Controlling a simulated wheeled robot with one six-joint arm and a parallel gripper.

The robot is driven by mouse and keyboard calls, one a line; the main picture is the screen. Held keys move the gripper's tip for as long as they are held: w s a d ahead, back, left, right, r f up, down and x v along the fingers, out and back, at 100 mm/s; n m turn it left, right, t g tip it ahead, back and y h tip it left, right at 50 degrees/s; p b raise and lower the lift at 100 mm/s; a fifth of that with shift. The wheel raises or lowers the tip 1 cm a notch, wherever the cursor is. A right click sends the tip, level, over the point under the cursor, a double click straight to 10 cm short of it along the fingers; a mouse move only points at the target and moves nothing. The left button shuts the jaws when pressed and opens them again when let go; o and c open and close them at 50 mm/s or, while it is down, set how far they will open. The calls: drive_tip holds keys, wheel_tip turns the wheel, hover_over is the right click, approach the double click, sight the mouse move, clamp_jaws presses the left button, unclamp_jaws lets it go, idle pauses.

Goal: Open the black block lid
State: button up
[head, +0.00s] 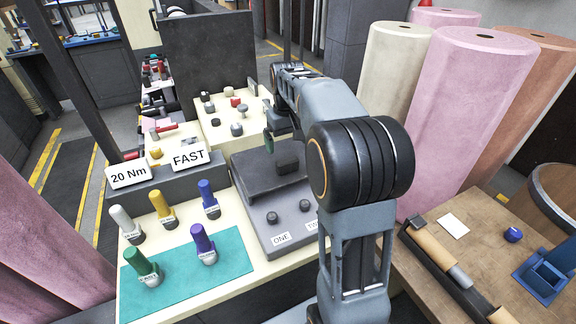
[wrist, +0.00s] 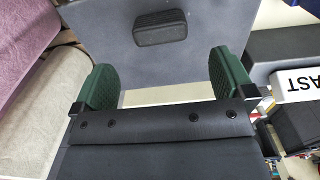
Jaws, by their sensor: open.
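The black block lid (head: 254,182) is a dark grey slab on a grey case, behind two small knobs. It looks closed and flat. A black block handle (head: 288,162) stands up from it. In the wrist view the handle (wrist: 160,28) shows near the top middle, on the grey lid surface (wrist: 105,50). My gripper (head: 269,142) is above the lid's far side, beside the handle in the head view. In the wrist view my gripper (wrist: 164,82) has its green fingers wide apart and nothing between them. The handle lies ahead of the fingertips, apart from them.
The case carries signs reading ONE (head: 281,239) and a partly hidden TWO. Coloured pegs (head: 204,244) stand on and beside a teal mat (head: 226,258) at left. A FAST sign (head: 188,156) and a cream box (head: 220,128) with knobs stand nearby. Tall felt rolls (head: 465,120) are at right.

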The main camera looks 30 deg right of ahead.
sight(288, 160)
wheel_tip(288, 160, down, 9)
drive_tip(key=shift+r, duration=0.1)
idle(0.3)
